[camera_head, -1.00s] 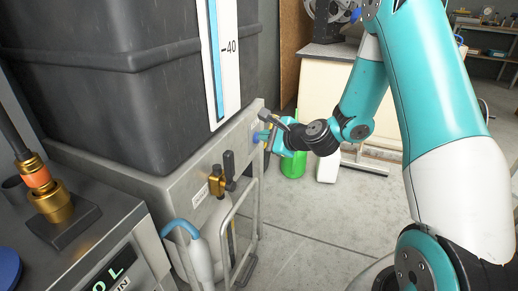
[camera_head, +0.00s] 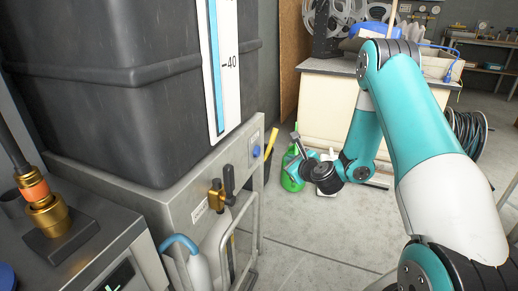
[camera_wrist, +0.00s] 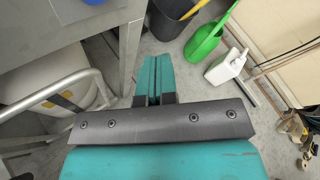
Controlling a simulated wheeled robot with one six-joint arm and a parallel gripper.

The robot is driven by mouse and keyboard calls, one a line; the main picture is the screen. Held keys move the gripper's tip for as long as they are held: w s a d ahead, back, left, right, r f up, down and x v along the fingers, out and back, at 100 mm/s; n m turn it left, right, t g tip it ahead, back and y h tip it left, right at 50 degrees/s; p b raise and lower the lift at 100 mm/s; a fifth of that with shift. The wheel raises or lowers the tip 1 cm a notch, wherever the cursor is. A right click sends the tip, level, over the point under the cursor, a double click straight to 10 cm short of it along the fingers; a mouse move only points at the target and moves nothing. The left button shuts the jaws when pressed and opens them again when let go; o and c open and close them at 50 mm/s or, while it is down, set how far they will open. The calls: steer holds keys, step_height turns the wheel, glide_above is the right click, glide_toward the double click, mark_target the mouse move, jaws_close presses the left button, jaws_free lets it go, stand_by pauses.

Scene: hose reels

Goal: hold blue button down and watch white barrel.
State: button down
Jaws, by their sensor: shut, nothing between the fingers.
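The blue button (camera_head: 256,152) sits on the grey panel below the dark tank's gauge. A blue patch at the top left edge of the wrist view (camera_wrist: 95,1) is probably the same button. My gripper (camera_head: 291,168) is to the right of the panel, apart from the button. In the wrist view my gripper's fingers (camera_wrist: 153,78) are together with nothing between them. A white rounded body (camera_head: 213,248), possibly the white barrel, stands behind the metal rail. A similar white body also shows in the wrist view (camera_wrist: 55,82). It is partly hidden by the rail.
A metal rail (camera_head: 236,225) and a brass valve (camera_head: 216,195) stick out from the panel. A green watering can (camera_wrist: 207,42), a white jug (camera_wrist: 226,66) and a dark bin (camera_wrist: 172,20) stand on the floor nearby. Open floor lies in front of the panel.

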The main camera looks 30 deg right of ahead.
mark_target(258, 152)
steer(key=w+a+p, duration=0.4)
steer(key=w+p, duration=0.1)
steer(key=p, duration=0.5)
steer(key=shift+w+a+r+p, duration=0.15)
steer(key=shift+w+a+p, duration=0.1)
steer(key=shift+p, duration=0.1)
steer(key=shift+w+a+p, duration=0.15)
steer(key=shift+w+p, duration=0.1)
steer(key=shift+p, duration=0.4)
stand_by(1.2)
stand_by(0.4)
steer(key=shift+w+a+p, duration=0.45)
steer(key=shift+w+p, duration=0.05)
steer(key=shift+p, duration=0.5)
stand_by(0.5)
stand_by(2.2)
